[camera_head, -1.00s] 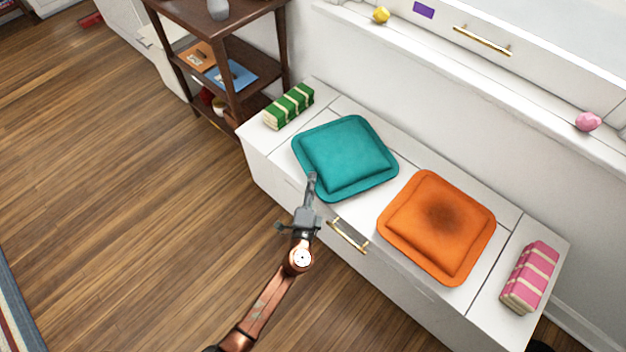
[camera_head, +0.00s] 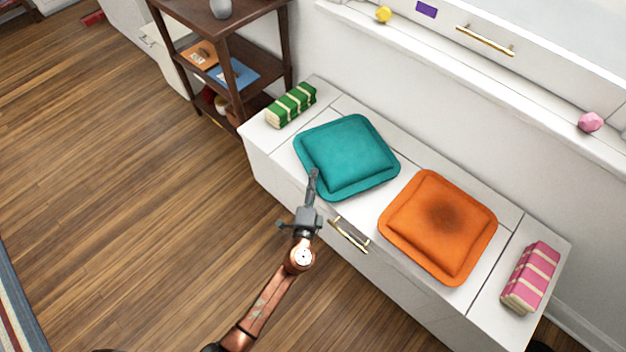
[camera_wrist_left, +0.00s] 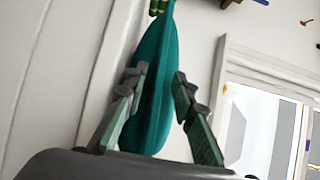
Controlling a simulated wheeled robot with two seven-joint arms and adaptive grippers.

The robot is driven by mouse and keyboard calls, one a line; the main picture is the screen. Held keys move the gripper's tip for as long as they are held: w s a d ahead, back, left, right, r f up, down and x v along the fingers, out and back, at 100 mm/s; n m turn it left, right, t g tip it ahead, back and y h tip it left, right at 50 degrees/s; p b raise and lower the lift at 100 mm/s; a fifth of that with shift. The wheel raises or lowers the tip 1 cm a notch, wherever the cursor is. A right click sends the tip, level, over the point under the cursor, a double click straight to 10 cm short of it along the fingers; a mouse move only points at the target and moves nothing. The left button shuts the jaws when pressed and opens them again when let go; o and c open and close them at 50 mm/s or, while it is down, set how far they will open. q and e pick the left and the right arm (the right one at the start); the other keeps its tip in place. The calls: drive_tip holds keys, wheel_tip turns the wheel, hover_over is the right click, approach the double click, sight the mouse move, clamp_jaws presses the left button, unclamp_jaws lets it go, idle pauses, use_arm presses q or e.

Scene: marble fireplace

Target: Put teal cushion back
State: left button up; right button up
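The teal cushion (camera_head: 347,155) lies flat on the white bench, left of the orange cushion. My left gripper (camera_head: 314,176) is at the teal cushion's near left edge. In the left wrist view the teal cushion (camera_wrist_left: 155,85) shows edge-on between the two fingers of my left gripper (camera_wrist_left: 160,75). My right gripper is not in view.
The white bench (camera_head: 505,222) also bears the orange cushion (camera_head: 440,228), a green striped bundle (camera_head: 291,105) and a pink striped bundle (camera_head: 529,278). A brass handle (camera_head: 348,235) is on its front, beside my gripper. A dark wooden shelf (camera_head: 262,47) stands behind left.

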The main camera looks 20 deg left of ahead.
use_arm(q)
drive_tip(key=p+v, duration=0.2)
drive_tip(key=v, duration=0.9)
drive_tip(key=s+a+f+n+g+y, duration=0.1)
drive_tip(key=s+a+f+n+g, duration=0.45)
drive_tip(key=s+a, duration=0.4)
drive_tip(key=s+a+f+n+g+y, duration=0.1)
drive_tip(key=s+a+f+n+g, duration=0.5)
drive_tip(key=s, duration=0.6)
drive_tip(key=s+f+h, duration=0.3)
drive_tip(key=s+f, duration=0.2)
drive_tip(key=s, duration=0.5)
drive_tip(key=s+d+n+g+h, duration=0.2)
drive_tip(key=s+d+h, duration=0.3)
drive_tip(key=s+d, duration=0.5)
drive_tip(key=shift+s+d+f+n+g, duration=0.2)
drive_tip(key=shift+s+f+n+g, duration=0.15)
drive_tip(key=shift+s+g, duration=0.6)
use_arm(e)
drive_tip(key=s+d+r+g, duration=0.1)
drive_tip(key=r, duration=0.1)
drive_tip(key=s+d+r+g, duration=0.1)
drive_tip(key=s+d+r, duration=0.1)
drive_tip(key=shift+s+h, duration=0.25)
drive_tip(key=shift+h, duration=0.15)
